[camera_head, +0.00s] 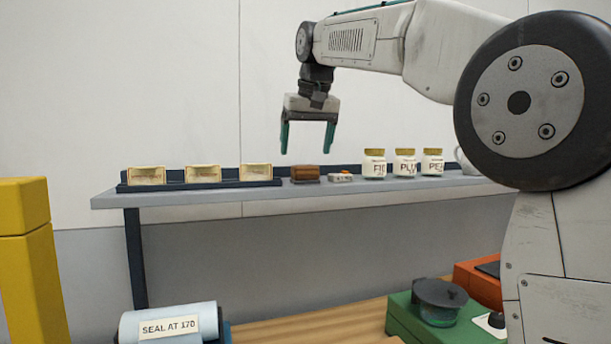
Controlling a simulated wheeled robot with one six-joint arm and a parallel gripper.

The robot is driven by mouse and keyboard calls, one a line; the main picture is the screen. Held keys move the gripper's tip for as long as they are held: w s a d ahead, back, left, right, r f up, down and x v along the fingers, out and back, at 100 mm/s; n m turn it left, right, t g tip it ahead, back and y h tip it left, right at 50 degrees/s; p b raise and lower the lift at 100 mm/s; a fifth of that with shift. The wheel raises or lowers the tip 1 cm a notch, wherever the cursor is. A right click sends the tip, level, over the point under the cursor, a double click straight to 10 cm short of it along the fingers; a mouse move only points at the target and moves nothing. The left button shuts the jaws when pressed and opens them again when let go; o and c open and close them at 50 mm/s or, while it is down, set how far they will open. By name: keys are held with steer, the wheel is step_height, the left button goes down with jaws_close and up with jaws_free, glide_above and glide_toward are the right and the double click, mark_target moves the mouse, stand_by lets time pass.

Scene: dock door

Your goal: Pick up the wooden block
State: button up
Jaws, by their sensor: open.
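The wooden block (306,172) is brown and sits on the grey shelf (218,196), near its middle. It lies between a dark tray of labelled packets and a small pale item. My gripper (308,152) hangs above the block with its two green-tipped fingers pointing down. The fingers are apart with nothing between them, and a gap shows between the fingertips and the block. How far the gripper is in depth from the block is hard to tell from this view.
Left of the block is a dark tray (200,185) with three labelled packets. Right are a small pale item with orange on it (341,177), three labelled jars (405,164) and a partly hidden white vessel. Below are a "SEAL AT 170" roll (168,325) and a green appliance (430,325).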

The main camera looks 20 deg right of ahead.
mark_target(305, 167)
steer(key=x, duration=0.6)
steer(key=shift+s+d+f, duration=0.1)
steer(key=shift+s, duration=0.15)
steer(key=c, duration=1.1)
